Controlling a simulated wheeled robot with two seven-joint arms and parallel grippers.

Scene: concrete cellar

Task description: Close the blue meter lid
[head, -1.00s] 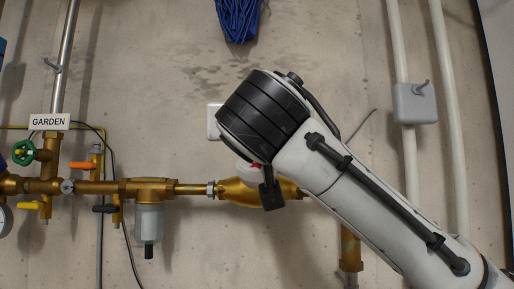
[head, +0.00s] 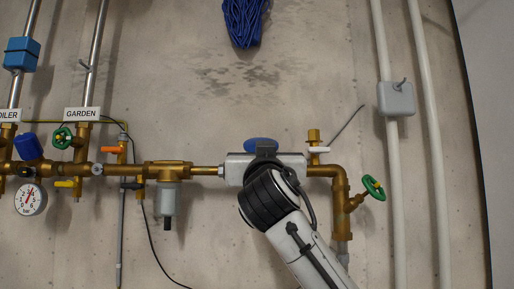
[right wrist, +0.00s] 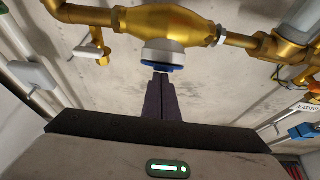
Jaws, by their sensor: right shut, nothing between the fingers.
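The blue meter lid (head: 260,144) shows as a flat blue oval just above my right gripper in the head view. In the right wrist view the lid (right wrist: 163,69) is a thin blue rim against the white collar of the brass meter (right wrist: 163,25). It appears to lie over the collar; I cannot tell if it is fully flush. My right gripper (right wrist: 161,75) is shut and empty, its dark fingertips at the blue rim; contact is unclear. In the head view its body hides the meter and its fingers. My left gripper is not in view.
Brass pipework runs left and right of the meter, with a green-handled valve (head: 373,188) to the right. A filter (head: 168,198) and a pressure gauge (head: 31,199) are at left. A grey wall box (head: 396,98) and blue hanging bundle (head: 243,20) are higher up.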

